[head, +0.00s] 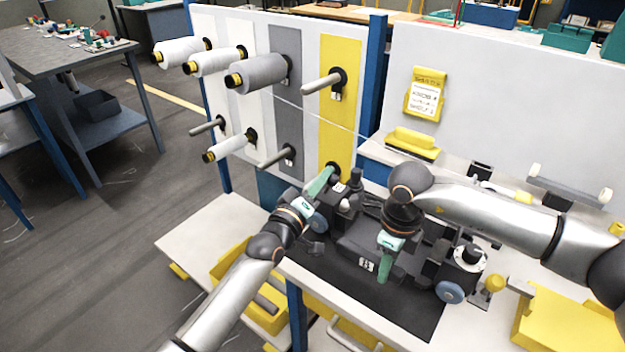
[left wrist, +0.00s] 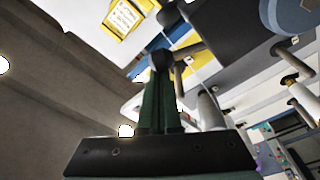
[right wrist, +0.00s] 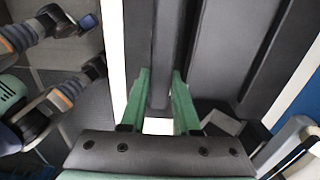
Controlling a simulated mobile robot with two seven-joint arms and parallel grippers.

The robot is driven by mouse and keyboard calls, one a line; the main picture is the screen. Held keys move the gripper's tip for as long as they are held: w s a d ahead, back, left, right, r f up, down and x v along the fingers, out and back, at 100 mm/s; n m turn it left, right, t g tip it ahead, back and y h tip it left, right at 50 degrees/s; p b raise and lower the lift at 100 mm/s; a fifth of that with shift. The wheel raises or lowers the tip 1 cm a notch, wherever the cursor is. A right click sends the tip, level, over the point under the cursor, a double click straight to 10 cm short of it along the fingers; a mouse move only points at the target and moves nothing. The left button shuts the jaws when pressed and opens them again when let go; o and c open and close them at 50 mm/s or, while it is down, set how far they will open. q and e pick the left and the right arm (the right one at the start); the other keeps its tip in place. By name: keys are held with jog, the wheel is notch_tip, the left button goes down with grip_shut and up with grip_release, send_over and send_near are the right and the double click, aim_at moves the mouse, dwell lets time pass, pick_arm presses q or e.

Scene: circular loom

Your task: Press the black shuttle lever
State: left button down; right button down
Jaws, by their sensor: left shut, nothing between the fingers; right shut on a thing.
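The circular loom is a dark machine (head: 365,240) on a black mat on the bench. A black upright knob (head: 355,179) stands on its left part; I cannot tell whether this is the shuttle lever. My left gripper (head: 322,180) is shut and empty, its green fingers pointing up toward the yellow panel, just left of that knob. In the left wrist view its closed fingers (left wrist: 162,90) end at a dark round knob (left wrist: 162,60); contact is unclear. My right gripper (head: 384,270) points down over the loom. In the right wrist view its fingers (right wrist: 160,100) are shut on a dark grey bar (right wrist: 166,45).
A rack panel (head: 345,130) with pegs and yarn spools (head: 258,73) stands behind. A thread runs from it toward the loom.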

aim_at(331, 184)
pick_arm(q)
jog(key=shift+w+a+r, duration=1.15)
jog(key=v, duration=1)
jog(key=c, duration=1.6)
grip_release()
jog(key=shift+s+d, duration=0.1)
jog(key=c, duration=1.4)
grip_release()
jog(key=shift+s+d+f, duration=0.1)
jog(key=shift+d, duration=0.05)
jog(key=o, duration=0.5)
jog(key=shift+g, duration=0.6)
jog(key=shift+s+d+f, duration=1.15)
jog(key=shift+d, duration=0.1)
jog(key=shift+c, duration=0.2)
jog(key=shift+o, duration=0.7)
jog(key=shift+s+d+f, duration=0.1)
jog(key=shift+d+f, duration=0.05)
jog(key=shift+d, duration=0.05)
jog(key=shift+o, duration=0.8)
jog(key=shift+w+d, duration=0.2)
jog(key=shift+w, duration=0.1)
jog(key=shift+o, duration=0.5)
jog(key=x, duration=1.1)
jog(key=shift+d+f, duration=0.1)
